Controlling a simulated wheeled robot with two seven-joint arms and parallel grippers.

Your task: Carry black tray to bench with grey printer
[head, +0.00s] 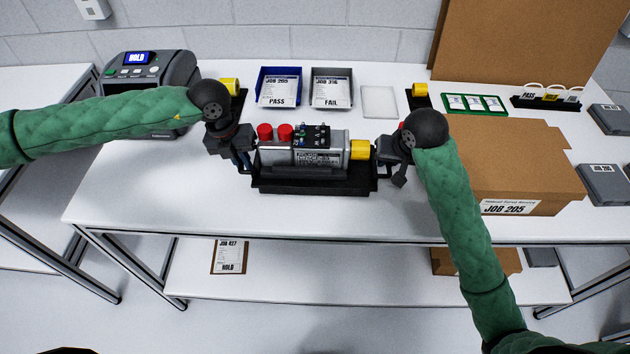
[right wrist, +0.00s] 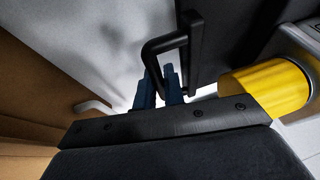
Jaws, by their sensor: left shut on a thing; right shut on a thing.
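The black tray (head: 314,187) is level at the front middle of the white bench, and I cannot tell whether it touches the top. It carries a grey servo motor (head: 320,158) with a yellow end and two red caps. My left gripper (head: 244,166) is shut on the tray's left handle. My right gripper (head: 383,168) is shut on the right handle; the right wrist view shows its blue fingers (right wrist: 165,85) at the black handle (right wrist: 160,47). The grey printer (head: 148,75), its screen reading HOLD, stands at the back left, partly behind my left arm.
Behind the tray are a blue PASS bin (head: 280,88) and a dark FAIL bin (head: 331,89). Another white bench (head: 40,95) lies to the left. The bench top left of the tray is clear.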

